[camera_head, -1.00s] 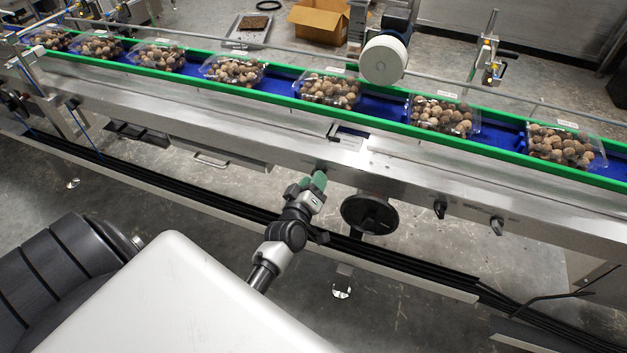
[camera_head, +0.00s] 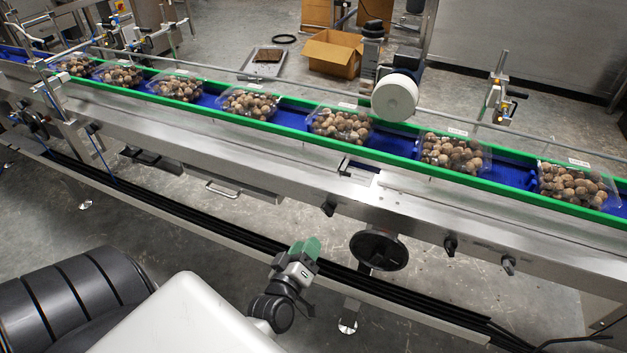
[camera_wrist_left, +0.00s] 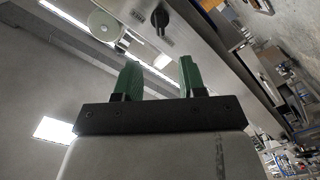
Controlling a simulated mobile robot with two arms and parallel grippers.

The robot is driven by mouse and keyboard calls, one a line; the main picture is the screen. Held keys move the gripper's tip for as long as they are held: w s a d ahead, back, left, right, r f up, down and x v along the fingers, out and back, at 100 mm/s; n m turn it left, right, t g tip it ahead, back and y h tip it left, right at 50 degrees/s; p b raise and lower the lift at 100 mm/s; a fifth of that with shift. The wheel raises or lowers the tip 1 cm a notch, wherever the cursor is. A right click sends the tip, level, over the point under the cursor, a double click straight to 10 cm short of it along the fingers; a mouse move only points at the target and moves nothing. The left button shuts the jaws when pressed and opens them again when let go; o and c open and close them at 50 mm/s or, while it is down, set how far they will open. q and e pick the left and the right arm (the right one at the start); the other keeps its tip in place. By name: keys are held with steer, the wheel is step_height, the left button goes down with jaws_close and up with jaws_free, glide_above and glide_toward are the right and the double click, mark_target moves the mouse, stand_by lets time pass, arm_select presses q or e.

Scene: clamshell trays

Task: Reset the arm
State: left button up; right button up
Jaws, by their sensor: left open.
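My left gripper (camera_head: 307,250) is in front of the conveyor, below its steel side frame, with its green fingers pointing up toward it. In the left wrist view the two green fingers (camera_wrist_left: 158,80) stand apart with nothing between them. The gripper is open and empty. My right gripper is in neither view.
A conveyor with green rails (camera_head: 398,153) and a blue belt (camera_head: 209,100) carries several clear trays of round brown items, one being a clamshell tray (camera_head: 341,124). A black handwheel (camera_head: 379,250) and knobs stick out in front, right of my gripper. A cardboard box (camera_head: 333,52) stands behind.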

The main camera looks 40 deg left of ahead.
arm_select(q)
steer(key=s+d+f+m+g+h+p, duration=0.2)
steer(key=s+d+f+m+g+p, duration=0.15)
steer(key=f, duration=0.55)
steer(key=s+d+f+m+g+h+p, duration=0.25)
steer(key=s+d+f, duration=0.2)
steer(key=f, duration=0.45)
steer(key=s+f+m+g+p, duration=0.2)
steer(key=s+f+m+g, duration=0.2)
steer(key=s, duration=0.9)
steer(key=s+a+f+m+g+p, duration=0.1)
steer(key=s+f+m+g, duration=0.3)
steer(key=s, duration=0.8)
step_height(320, 180, down, 4)
steer(key=shift+s+a+r+g+p, duration=0.1)
steer(key=shift+s+a+g+p, duration=0.4)
steer(key=shift+g, duration=0.7)
steer(key=shift+w+d, duration=0.1)
steer(key=shift+d, duration=0.1)
